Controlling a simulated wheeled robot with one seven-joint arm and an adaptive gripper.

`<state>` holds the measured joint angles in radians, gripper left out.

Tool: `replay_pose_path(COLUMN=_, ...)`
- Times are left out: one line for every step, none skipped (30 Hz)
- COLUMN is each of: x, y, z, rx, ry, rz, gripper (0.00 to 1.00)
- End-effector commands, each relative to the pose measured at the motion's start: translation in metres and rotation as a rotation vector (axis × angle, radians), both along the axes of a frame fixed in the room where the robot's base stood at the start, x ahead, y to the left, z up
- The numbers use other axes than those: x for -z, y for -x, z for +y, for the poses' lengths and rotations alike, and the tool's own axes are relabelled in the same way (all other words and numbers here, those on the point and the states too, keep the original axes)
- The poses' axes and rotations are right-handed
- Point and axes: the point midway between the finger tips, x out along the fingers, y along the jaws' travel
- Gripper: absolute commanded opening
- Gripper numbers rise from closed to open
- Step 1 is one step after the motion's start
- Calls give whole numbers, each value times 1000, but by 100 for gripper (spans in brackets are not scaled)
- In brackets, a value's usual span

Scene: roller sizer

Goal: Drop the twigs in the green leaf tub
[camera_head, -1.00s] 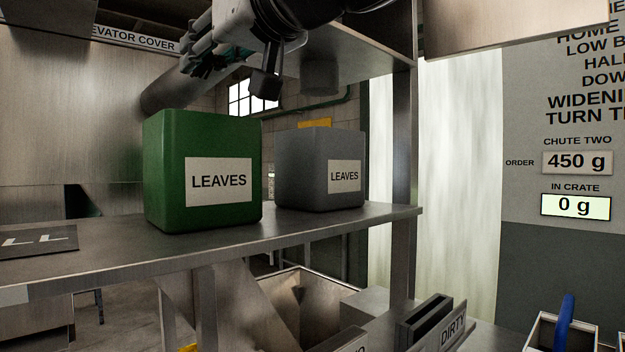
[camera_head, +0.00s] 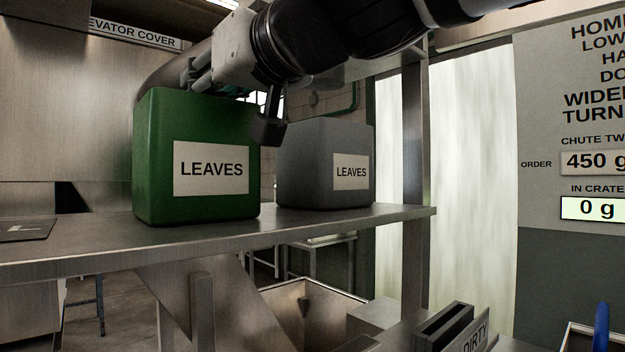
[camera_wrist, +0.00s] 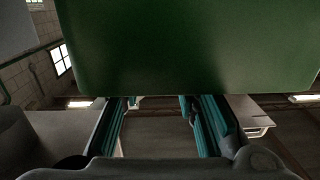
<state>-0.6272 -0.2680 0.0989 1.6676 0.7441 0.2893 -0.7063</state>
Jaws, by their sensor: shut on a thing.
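The green leaf tub (camera_head: 155,165), labelled LEAVES, stands upright on a metal shelf. My gripper (camera_head: 197,82) is at the tub's top far edge, its teal fingers partly hidden behind the rim. In the wrist view the tub's green wall (camera_wrist: 185,45) fills the upper middle, and my gripper's two fingers (camera_wrist: 160,102) reach up to its edge. The fingertips are hidden there. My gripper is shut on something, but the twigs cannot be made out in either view. The inside of the tub is not visible.
A grey tub (camera_head: 300,165), also labelled LEAVES, stands on the shelf (camera_head: 200,238) right of the green one. A steel post (camera_head: 413,150) rises at the shelf's right end. Below are a metal bin (camera_head: 310,300) and a DIRTY-labelled slot (camera_head: 470,335).

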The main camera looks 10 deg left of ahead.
Motion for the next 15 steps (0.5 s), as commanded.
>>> replay_pose_path(x=0, y=0, z=0, rx=0, ry=0, rz=0, gripper=14)
replay_pose_path(x=0, y=0, z=0, rx=0, ry=0, rz=0, gripper=14)
replay_pose_path(x=0, y=0, z=0, rx=0, ry=0, rz=0, gripper=14)
replay_pose_path(x=0, y=0, z=0, rx=0, ry=0, rz=0, gripper=14)
replay_pose_path(x=0, y=0, z=0, rx=0, ry=0, rz=0, gripper=14)
replay_pose_path(x=0, y=0, z=0, rx=0, ry=0, rz=0, gripper=33)
replay_pose_path(x=0, y=0, z=0, rx=0, ry=0, rz=0, gripper=40)
replay_pose_path(x=0, y=0, z=0, rx=0, ry=0, rz=0, gripper=47)
replay_pose_path(x=0, y=0, z=0, rx=0, ry=0, rz=0, gripper=52)
replay_pose_path(x=0, y=0, z=0, rx=0, ry=0, rz=0, gripper=52)
replay_pose_path(x=0, y=0, z=0, rx=0, ry=0, rz=0, gripper=52)
replay_pose_path(x=0, y=0, z=0, rx=0, ry=0, rz=0, gripper=52)
replay_pose_path(x=0, y=0, z=0, rx=0, ry=0, rz=0, gripper=52)
replay_pose_path(x=0, y=0, z=0, rx=0, ry=0, rz=0, gripper=52)
replay_pose_path(x=0, y=0, z=0, rx=0, ry=0, rz=0, gripper=52)
